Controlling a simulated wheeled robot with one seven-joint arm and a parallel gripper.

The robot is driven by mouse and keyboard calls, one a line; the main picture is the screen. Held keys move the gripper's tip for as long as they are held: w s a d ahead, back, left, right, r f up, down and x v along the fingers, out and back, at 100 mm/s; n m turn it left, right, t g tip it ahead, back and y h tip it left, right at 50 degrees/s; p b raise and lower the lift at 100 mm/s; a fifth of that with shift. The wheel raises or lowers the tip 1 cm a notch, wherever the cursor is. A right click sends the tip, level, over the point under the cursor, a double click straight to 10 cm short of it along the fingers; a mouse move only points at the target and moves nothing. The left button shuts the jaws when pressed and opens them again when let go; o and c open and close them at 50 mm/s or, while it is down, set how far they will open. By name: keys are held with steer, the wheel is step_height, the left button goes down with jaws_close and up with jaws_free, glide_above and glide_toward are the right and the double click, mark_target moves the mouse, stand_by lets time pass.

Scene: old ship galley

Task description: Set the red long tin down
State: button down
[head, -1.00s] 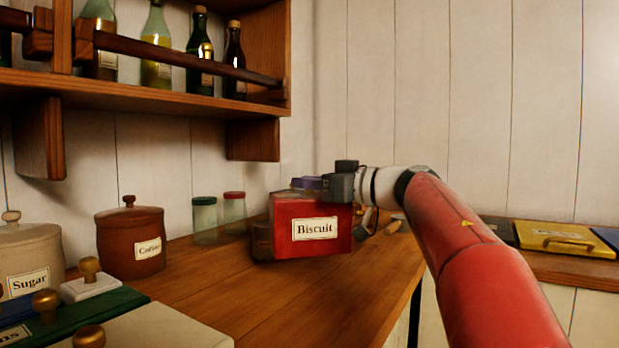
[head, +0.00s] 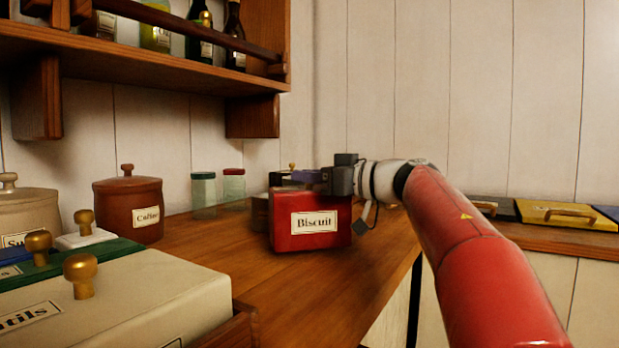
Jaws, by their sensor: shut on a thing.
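The red long tin (head: 311,236), labelled "Biscuit", is at the middle of the head view over the wooden counter. My gripper (head: 322,180) reaches in from the right and is shut on the tin at its top. The fingertips are mostly hidden behind the gripper body and the tin. The tin looks upright. I cannot tell whether its underside touches the counter or hangs slightly above it.
The wooden counter (head: 240,275) is clear in front of the tin. A bottle shelf (head: 170,75) hangs above. A yellow tin (head: 565,215) lies at right.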

steer(key=shift+f, duration=0.55)
steer(key=c, duration=1.3)
jaws_free()
steer(key=shift+o, duration=0.6)
steer(key=shift+f, duration=0.1)
steer(key=shift+d, duration=0.1)
